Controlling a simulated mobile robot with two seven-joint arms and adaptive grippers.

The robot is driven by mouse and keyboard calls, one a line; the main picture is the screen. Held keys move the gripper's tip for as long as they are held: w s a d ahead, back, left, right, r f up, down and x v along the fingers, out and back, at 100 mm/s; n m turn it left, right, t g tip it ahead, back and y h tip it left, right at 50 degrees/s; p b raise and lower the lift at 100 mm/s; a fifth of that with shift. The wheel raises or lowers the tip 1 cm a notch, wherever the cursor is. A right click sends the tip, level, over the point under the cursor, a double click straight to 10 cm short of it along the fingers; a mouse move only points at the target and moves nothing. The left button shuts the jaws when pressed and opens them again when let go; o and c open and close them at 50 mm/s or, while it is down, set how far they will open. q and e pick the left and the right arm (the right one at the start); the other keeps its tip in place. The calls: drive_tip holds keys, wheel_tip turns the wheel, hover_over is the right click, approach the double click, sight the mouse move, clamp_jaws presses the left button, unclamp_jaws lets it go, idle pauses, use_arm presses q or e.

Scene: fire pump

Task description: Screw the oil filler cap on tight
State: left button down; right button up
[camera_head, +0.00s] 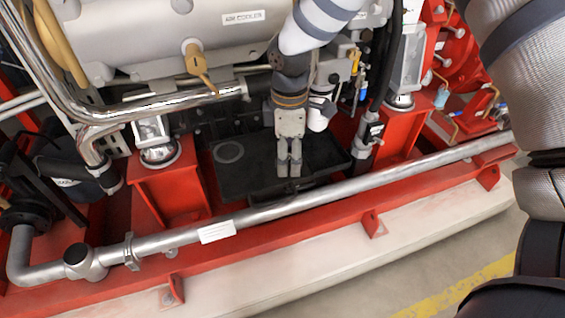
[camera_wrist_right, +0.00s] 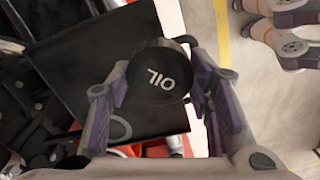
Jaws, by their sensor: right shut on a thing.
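The oil filler cap (camera_wrist_right: 158,72) is a round black cap with "OIL" in white letters. In the wrist view it sits between the fingertips of my right gripper (camera_wrist_right: 157,66), its lettered face towards the camera. The gripper is shut on it. In the head view my right gripper (camera_head: 289,166) points down over a black tray (camera_head: 232,173); the cap cannot be made out there. I cannot see a filler neck in either view, so I cannot tell whether the cap touches one. My left gripper is not in view.
A long silver pipe (camera_head: 330,193) runs in front of the tray along the red frame (camera_head: 325,216). Red pedestals (camera_head: 172,188) stand beside the tray. The grey "AIR COOLER" housing (camera_head: 165,35) is above left. Free floor (camera_head: 480,265) lies at lower right.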

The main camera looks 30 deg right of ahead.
drive_tip(key=shift+w+d+f, duration=0.3)
drive_tip(key=shift+w+f, duration=0.3)
drive_tip(key=shift+f, duration=0.2)
drive_tip(key=shift+w+f, duration=0.2)
drive_tip(key=shift+f, duration=1.1)
drive_tip(key=shift+f, duration=0.2)
drive_tip(key=o, duration=1.1)
drive_tip(key=shift+o, duration=0.2)
drive_tip(key=shift+f+b, duration=0.15)
drive_tip(key=shift+b, duration=0.2)
drive_tip(key=r, duration=0.7)
drive_tip(key=r+p, duration=0.1)
drive_tip(key=r, duration=0.3)
drive_tip(key=shift+w+d+r, duration=0.15)
drive_tip(key=shift+w+r, duration=0.1)
drive_tip(key=shift+r, duration=0.45)
